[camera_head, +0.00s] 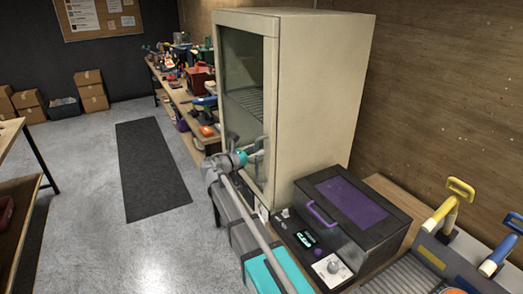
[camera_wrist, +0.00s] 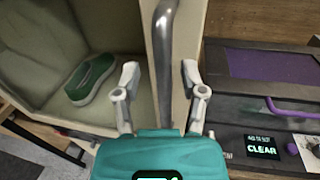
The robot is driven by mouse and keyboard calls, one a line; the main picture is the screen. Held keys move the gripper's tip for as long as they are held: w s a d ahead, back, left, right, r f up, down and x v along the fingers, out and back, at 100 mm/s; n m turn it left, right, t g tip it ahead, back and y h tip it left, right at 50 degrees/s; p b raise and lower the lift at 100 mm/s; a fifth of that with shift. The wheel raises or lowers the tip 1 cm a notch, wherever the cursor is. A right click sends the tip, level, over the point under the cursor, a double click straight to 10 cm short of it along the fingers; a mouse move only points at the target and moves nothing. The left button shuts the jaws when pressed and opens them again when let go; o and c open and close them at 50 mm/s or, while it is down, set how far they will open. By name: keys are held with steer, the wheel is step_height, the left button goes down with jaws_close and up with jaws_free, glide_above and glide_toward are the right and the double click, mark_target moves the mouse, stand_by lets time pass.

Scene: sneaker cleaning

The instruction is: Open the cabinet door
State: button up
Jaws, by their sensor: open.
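The cabinet (camera_head: 320,90) is a tall beige box with a dark glass door (camera_head: 243,65) on its front. The door looks shut. In the wrist view, a grey metal bar handle (camera_wrist: 163,40) runs upright along the beige door frame. My gripper (camera_wrist: 160,72) is open, with one finger on each side of the handle's line in the picture; I cannot tell if they touch it. In the head view, my gripper (camera_head: 254,152) is at the lower front of the cabinet. A green sneaker (camera_wrist: 91,78) with a pale sole shows inside, left of the handle.
A black machine (camera_head: 345,215) with a purple lid panel and a lit display stands right of the cabinet. Yellow- and blue-handled tools (camera_head: 450,205) are at the far right. A cluttered bench (camera_head: 180,95) runs behind the cabinet. The floor on the left is clear around a dark mat (camera_head: 150,170).

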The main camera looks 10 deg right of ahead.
steer(key=shift+w+d, duration=0.15)
steer(key=shift+d, duration=0.1)
jaws_close()
